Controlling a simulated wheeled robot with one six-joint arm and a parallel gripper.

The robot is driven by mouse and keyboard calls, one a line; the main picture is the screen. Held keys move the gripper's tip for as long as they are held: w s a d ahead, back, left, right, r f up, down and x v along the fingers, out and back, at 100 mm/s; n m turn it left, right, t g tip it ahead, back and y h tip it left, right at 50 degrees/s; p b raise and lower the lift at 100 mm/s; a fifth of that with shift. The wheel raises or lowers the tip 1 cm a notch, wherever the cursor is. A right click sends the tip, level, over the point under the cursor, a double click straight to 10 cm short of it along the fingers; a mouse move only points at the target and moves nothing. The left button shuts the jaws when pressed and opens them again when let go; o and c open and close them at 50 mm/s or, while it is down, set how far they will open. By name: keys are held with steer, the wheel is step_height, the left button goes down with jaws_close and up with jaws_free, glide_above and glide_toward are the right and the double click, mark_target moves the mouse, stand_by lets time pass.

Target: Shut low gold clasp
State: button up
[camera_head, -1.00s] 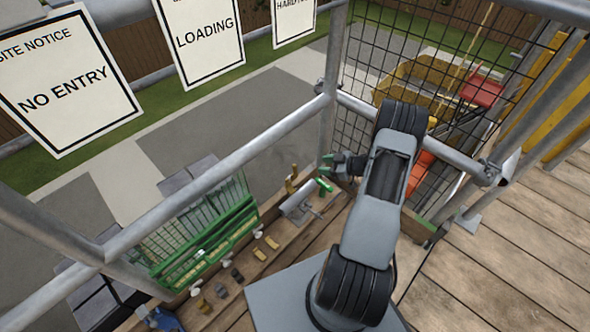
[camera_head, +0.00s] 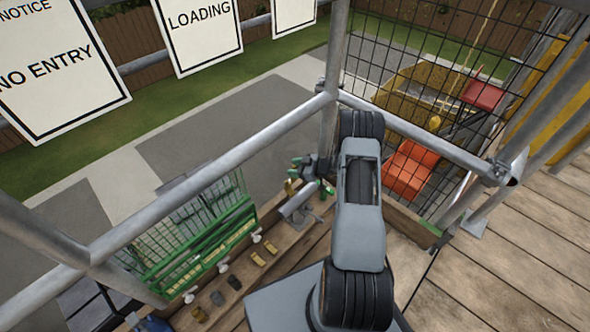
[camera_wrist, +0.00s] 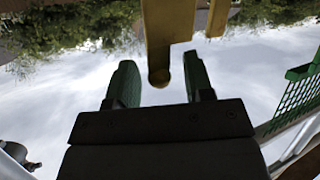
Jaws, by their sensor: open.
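In the wrist view my gripper (camera_wrist: 161,80) is open, with a green finger on each side. A gold bar with a rounded end (camera_wrist: 158,45) hangs into the gap between the fingers; I cannot tell whether they touch it. Small gold clasps lie flat farther along the plank, one (camera_head: 271,244) beside another (camera_head: 258,258). I cannot tell from the views which one is the low gold clasp or whether it is shut.
Scaffold rails (camera_head: 215,178) cross above. A mesh panel (camera_head: 420,90) stands on the right.

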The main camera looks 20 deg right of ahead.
steer(key=shift+w+a, duration=0.1)
jaws_close()
stand_by(0.5)
